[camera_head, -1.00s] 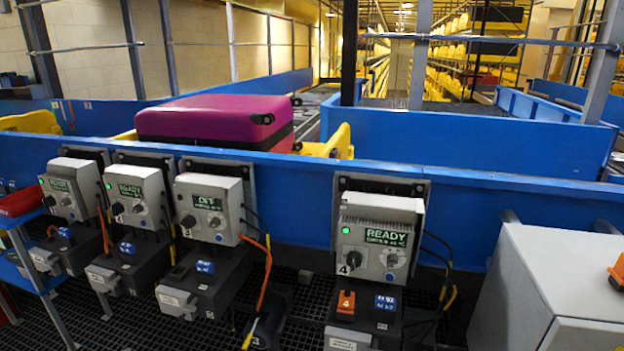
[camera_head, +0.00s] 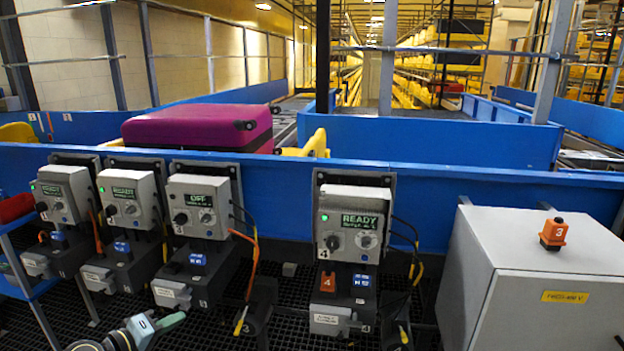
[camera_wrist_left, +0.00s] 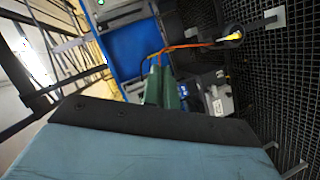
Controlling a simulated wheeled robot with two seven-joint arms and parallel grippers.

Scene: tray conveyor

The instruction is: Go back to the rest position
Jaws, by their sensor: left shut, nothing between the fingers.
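My left gripper (camera_head: 170,322) shows at the bottom left of the head view, low in front of the control stations. Its green fingers are together and empty; they also show in the left wrist view (camera_wrist_left: 163,90). My right gripper is in neither view.
Control boxes stand along the blue conveyor wall (camera_head: 450,205); the station 3 box (camera_head: 204,201) reads OFF, the station 4 box (camera_head: 353,225) reads READY. An orange block marked 3 (camera_head: 553,234) sits on the grey cabinet (camera_head: 500,240). A magenta suitcase (camera_head: 195,127) lies behind the wall.

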